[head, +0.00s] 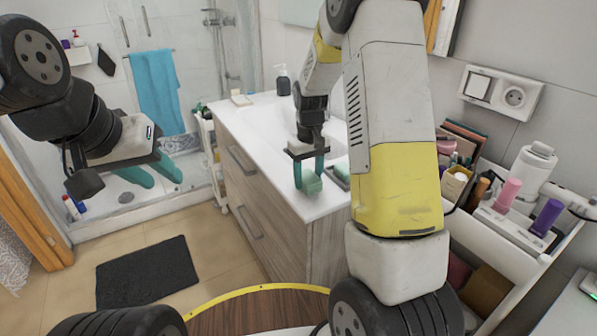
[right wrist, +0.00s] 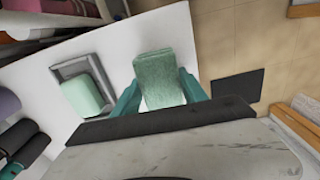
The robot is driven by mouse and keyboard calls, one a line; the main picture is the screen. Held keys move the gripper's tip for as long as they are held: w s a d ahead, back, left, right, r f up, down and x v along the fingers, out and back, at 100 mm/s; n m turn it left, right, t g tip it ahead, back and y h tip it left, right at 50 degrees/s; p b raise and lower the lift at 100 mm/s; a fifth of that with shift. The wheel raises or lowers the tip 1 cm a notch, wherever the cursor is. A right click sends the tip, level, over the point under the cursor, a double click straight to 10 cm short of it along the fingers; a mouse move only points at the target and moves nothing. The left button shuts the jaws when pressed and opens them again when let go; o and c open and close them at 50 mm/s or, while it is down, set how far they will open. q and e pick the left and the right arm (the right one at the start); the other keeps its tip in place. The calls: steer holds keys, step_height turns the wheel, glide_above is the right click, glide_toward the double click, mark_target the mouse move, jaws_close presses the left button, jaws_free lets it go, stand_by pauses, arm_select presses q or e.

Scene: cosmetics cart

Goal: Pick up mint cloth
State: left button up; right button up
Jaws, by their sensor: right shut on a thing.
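The mint cloth (right wrist: 160,78) is a folded, pale green block in the right wrist view. It sits between the two teal fingers of my right gripper (right wrist: 158,95), which is shut on it. In the head view the cloth (head: 312,185) shows low between the fingers of my right gripper (head: 308,178), over the front edge of the white counter. I cannot tell whether it touches the counter. My left gripper (head: 150,178) is at the left of the head view, its teal fingers apart and empty, away from the counter.
A grey tray (right wrist: 60,70) with a pale green block (right wrist: 83,97) lies on the white counter (head: 265,135) beside the cloth. A soap bottle (head: 283,82) stands at the counter's back. A cart (head: 520,238) with bottles is at right. A dark mat (head: 147,272) lies on the floor.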

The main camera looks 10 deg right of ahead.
steer(key=shift+r, duration=0.8)
steer(key=s+a, duration=0.3)
steer(key=s, duration=0.4)
steer(key=s+a+r, duration=0.1)
steer(key=s+a, duration=0.2)
steer(key=s, duration=0.4)
steer(key=shift+s+a, duration=0.3)
steer(key=shift+r, duration=0.1)
